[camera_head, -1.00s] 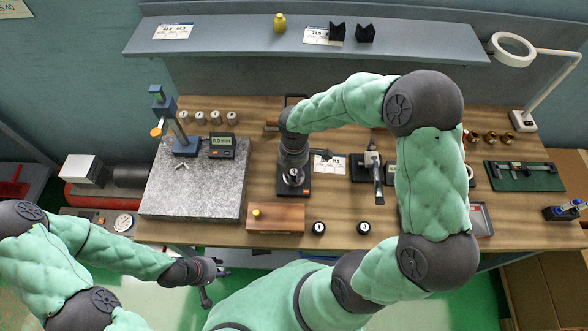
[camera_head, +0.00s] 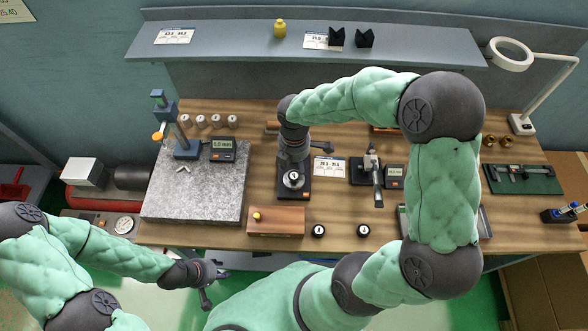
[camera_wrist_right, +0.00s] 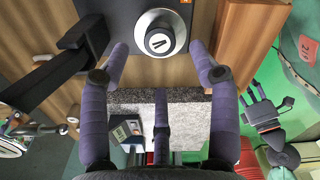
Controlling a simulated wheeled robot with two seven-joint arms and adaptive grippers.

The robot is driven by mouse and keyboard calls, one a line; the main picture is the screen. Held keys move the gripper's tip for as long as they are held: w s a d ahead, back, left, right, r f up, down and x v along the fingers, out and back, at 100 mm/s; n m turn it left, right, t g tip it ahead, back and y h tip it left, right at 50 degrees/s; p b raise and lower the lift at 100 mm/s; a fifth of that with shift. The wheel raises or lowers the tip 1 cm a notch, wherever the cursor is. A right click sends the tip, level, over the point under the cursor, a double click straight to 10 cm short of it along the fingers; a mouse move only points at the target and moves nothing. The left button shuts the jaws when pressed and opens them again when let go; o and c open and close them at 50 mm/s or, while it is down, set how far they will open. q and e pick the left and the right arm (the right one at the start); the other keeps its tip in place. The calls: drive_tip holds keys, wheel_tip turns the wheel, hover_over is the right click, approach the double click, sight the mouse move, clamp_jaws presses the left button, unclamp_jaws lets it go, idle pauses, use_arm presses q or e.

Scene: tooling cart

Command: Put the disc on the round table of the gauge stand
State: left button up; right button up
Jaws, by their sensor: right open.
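A small dark disc with a white marked face (camera_wrist_right: 159,40) appears to sit on a silver round table (camera_wrist_right: 146,20), on a black base. The same round table shows in the head view (camera_head: 292,180) on the black stand base (camera_head: 284,193). My right gripper (camera_wrist_right: 159,62) is open above it, its purple fingers spread at both sides and apart from the disc. In the head view my right gripper (camera_head: 292,166) hides the stand's upper part. My left gripper (camera_head: 214,285) hangs in front of the bench's front edge, empty; its fingers look apart.
Two similar black-and-white discs (camera_head: 318,231) (camera_head: 363,230) stand near the front edge, beside a wooden block (camera_head: 275,222). A granite plate (camera_head: 195,200) with a blue stand (camera_head: 186,150) is at left. A clamp-like instrument (camera_head: 373,170) is at right.

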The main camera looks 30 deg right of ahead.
sight(294, 176)
wheel_tip(294, 176, up, 7)
drive_tip(key=shift+p, duration=0.4)
